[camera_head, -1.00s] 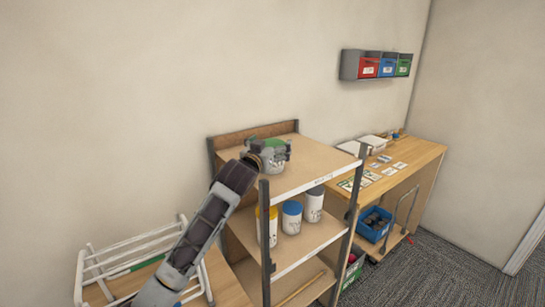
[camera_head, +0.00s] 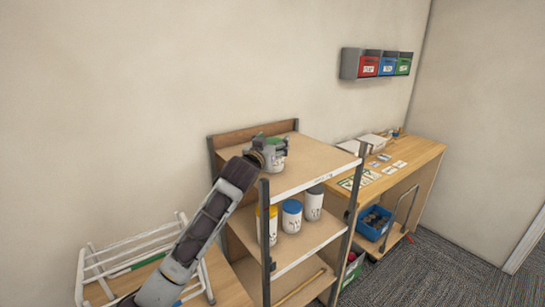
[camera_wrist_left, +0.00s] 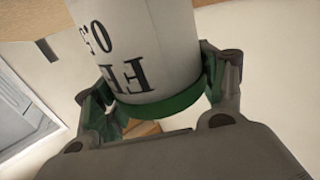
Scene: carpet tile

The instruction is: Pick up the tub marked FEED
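The white tub marked with letters that begin FEE (camera_wrist_left: 140,48) has a green lid and fills the middle of the left wrist view, upside down there. The last part of the word is turned out of sight. In the head view the tub (camera_head: 279,163) is at the top board of the shelf unit, mostly behind my gripper. My left gripper (camera_head: 271,148) has its fingers on both sides of the tub near the lid, pressed against it. It also shows in the left wrist view (camera_wrist_left: 155,98). I cannot tell whether the tub touches the board. My right gripper is out of view.
The shelf unit (camera_head: 318,168) has steel posts; yellow-, blue- and grey-lidded tubs (camera_head: 292,217) stand on its middle board. A white rack (camera_head: 135,250) is at left, a wooden bench (camera_head: 425,155) at right. Wall bins (camera_head: 388,66) hang above. The top board is otherwise clear.

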